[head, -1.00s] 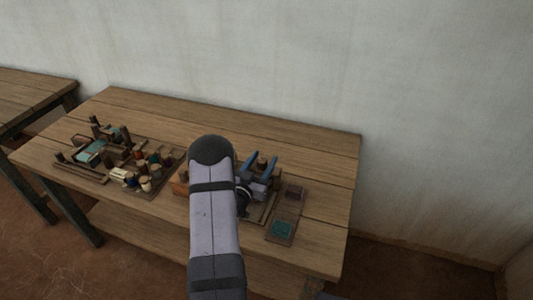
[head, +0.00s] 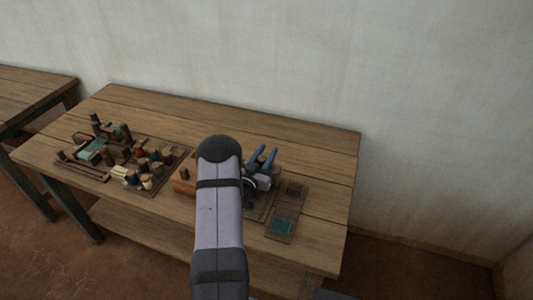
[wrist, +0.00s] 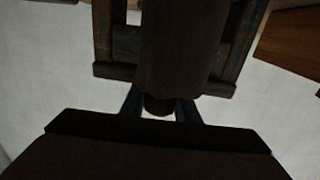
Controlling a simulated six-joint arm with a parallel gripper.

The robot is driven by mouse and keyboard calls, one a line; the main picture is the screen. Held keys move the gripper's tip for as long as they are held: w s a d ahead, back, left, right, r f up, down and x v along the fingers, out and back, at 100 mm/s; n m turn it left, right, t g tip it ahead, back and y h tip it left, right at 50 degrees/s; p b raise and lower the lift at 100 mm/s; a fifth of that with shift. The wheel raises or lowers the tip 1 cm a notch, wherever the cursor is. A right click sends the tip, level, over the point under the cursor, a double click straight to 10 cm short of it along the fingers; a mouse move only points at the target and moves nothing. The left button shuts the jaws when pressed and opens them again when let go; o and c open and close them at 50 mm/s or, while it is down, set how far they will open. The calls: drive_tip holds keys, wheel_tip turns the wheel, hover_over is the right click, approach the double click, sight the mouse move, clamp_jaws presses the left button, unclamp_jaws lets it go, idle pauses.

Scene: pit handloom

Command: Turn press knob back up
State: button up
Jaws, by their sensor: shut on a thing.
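In the wrist view, my gripper (wrist: 159,108) has its two dark fingers on either side of a small round dark-brown end, which I take to be the press knob (wrist: 158,106), and is shut on it. A thick dark cylinder (wrist: 182,45) stands just beyond it, inside a dark wooden frame (wrist: 115,70). In the head view, the blue fingers of my gripper (head: 264,157) show at the right part of the table, just beyond my arm. The knob between them is too small to make out clearly, and my arm hides part of the press.
The wooden table (head: 310,140) has free room along its back. A tray of spools and small parts (head: 140,165) is on the left. A narrow tray with a green pad (head: 282,227) lies to the right of my gripper. A pale wall (head: 400,80) rises behind.

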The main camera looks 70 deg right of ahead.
drive_tip(key=shift+f+n+t, duration=0.1)
drive_tip(key=shift+n+t, duration=0.2)
drive_tip(key=shift+t, duration=0.1)
drive_tip(key=shift+w+a+n+t+y+b, duration=0.15)
drive_tip(key=shift+w+n+t+b, duration=0.1)
drive_tip(key=shift+n+t+b, duration=0.6)
drive_tip(key=shift+w+d+n+t+y+b, duration=0.1)
drive_tip(key=shift+w+n+t+y+b, duration=0.3)
drive_tip(key=shift+t, duration=0.8)
drive_tip(key=shift+w+a+n+t+h+b, duration=0.1)
drive_tip(key=shift+n+t+b, duration=0.4)
drive_tip(key=shift+n+t, duration=0.4)
drive_tip(key=o, duration=1)
drive_tip(key=shift+o, duration=0.2)
